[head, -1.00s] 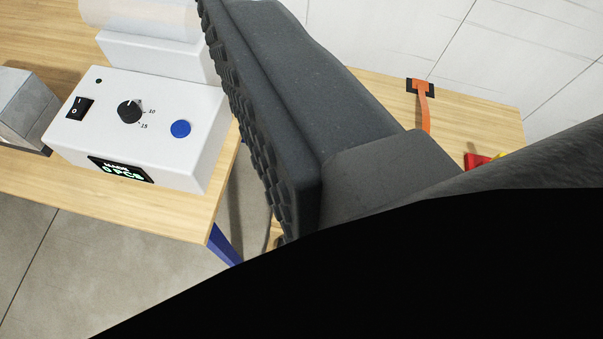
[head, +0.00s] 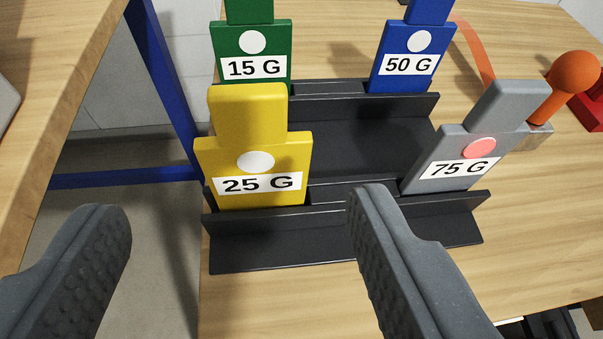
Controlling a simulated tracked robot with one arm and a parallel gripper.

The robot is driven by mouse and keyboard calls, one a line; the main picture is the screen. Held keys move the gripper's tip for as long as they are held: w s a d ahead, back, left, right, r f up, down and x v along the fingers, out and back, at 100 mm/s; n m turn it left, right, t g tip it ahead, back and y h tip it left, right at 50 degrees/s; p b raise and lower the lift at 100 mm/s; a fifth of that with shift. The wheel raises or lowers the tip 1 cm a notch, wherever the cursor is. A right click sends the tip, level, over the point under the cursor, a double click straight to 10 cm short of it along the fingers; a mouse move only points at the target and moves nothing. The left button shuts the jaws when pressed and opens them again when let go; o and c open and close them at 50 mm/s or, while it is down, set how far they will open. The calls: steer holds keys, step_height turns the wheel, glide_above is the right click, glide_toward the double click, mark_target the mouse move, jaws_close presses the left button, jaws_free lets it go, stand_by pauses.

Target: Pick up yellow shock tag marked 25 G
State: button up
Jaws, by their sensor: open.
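The yellow shock tag marked 25 G (head: 252,158) stands upright in the front left slot of a black rack (head: 345,240). It has a white dot and a narrower top block. My gripper (head: 225,205) is open, with one finger at the lower left and the other at the lower right, in front of the rack. In the picture the tag lies between and above the fingertips. Nothing is between the fingers, and I see no contact with the tag.
A green 15 G tag (head: 252,55) stands behind the yellow one. A blue 50 G tag (head: 413,50) is at the back right, and a grey 75 G tag (head: 470,150) leans at the front right. An orange ball-topped lever (head: 573,72) is beyond it.

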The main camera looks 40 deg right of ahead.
mark_target(253, 124)
steer(key=x, duration=0.7)
steer(key=shift+r, duration=0.1)
steer(key=shift+b+x, duration=0.4)
steer(key=shift+x, duration=1.7)
steer(key=shift+w+d+f, duration=0.35)
steer(key=shift+w+d, duration=0.05)
steer(key=shift+w, duration=0.05)
steer(key=c, duration=1.3)
steer(key=shift+r, duration=0.15)
